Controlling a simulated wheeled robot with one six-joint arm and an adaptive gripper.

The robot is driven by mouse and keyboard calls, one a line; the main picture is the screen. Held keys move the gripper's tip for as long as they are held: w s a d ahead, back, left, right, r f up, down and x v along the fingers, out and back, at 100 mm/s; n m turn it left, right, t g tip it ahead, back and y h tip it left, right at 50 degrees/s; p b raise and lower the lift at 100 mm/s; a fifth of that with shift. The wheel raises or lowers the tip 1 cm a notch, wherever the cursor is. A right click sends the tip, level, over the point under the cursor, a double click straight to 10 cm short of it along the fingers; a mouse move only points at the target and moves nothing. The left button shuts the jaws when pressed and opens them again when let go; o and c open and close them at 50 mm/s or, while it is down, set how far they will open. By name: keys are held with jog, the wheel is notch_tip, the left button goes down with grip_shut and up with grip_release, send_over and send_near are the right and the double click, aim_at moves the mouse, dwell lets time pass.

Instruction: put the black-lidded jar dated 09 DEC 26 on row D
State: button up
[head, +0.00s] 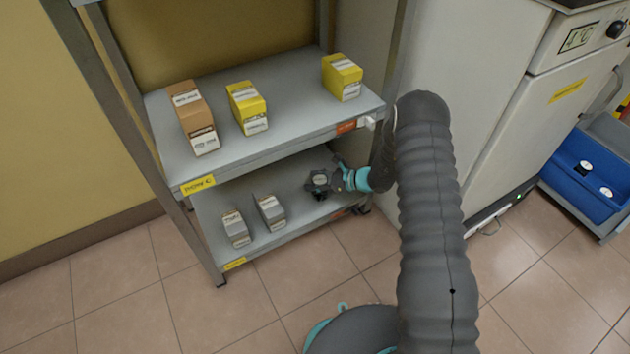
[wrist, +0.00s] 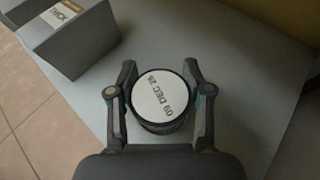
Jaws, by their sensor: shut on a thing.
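My gripper (head: 322,184) is low over the right part of the lower shelf (head: 290,238). In the wrist view my gripper (wrist: 159,95) is shut on a jar (wrist: 160,98), one finger on each side. The jar has a dark rim and a round white lid label reading "09 DEC" and a year whose last digit I cannot read surely. The jar is upright over the grey shelf; I cannot tell whether it touches it. The lower shelf's yellow row label (head: 235,263) is too small to read. The upper shelf's yellow label (head: 198,184) seems to end in C.
Two grey boxes (head: 235,228) (head: 269,212) stand left of my gripper on the lower shelf. Brown (head: 194,118) and yellow boxes (head: 248,108) (head: 342,77) stand on the shelf above. A white cabinet (head: 475,100) and blue bin (head: 580,170) are at right.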

jog(key=shift+f, duration=0.1)
jog(key=o, duration=1.3)
jog(key=shift+d+r, duration=0.2)
jog(key=shift+v, duration=3.55)
